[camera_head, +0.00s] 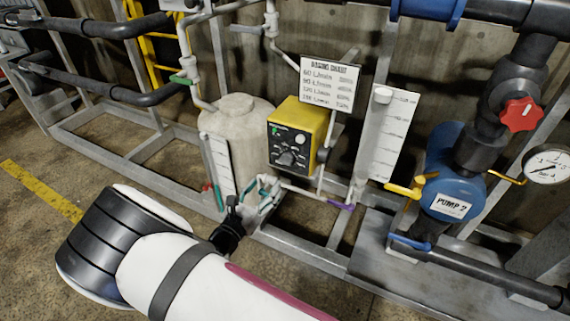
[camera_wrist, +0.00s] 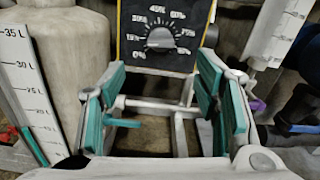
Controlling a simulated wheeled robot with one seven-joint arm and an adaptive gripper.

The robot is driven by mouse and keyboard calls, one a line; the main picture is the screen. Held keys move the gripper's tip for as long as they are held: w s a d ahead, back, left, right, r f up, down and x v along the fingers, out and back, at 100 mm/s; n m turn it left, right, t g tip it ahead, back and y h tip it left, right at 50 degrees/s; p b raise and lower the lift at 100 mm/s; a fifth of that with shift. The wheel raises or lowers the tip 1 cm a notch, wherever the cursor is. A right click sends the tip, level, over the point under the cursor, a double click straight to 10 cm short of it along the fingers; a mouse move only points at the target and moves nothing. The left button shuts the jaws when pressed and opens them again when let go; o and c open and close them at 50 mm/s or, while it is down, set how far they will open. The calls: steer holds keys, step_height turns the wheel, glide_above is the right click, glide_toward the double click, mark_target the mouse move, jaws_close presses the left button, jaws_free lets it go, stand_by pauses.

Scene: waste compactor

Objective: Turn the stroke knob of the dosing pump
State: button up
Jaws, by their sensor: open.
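The dosing pump (camera_head: 304,125) is a yellow box with a black front panel, mounted in front of the wall beside a pale tank. Its stroke knob (camera_head: 287,158) is a dark round dial low on that panel. In the wrist view the knob (camera_wrist: 160,38) sits at the top centre, ringed by a white percent scale; its exact setting is too small to tell. My gripper (camera_head: 261,187) is open and empty, below and a little left of the panel. In the wrist view its teal-padded fingers (camera_wrist: 163,98) stand apart, below the knob and not touching it.
A pale tank (camera_head: 236,140) with a litre scale (camera_wrist: 32,95) stands left of the pump. A dosing chart (camera_head: 329,82) hangs above right. A white graduated column (camera_head: 387,135) and blue Pump 2 (camera_head: 452,180) stand to the right. A grey frame rail (camera_head: 300,248) runs below.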

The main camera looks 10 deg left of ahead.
mark_target(284, 162)
steer(key=b+x, duration=0.2)
steer(key=x, duration=1)
steer(key=shift+c, duration=0.3)
steer(key=c, duration=1.1)
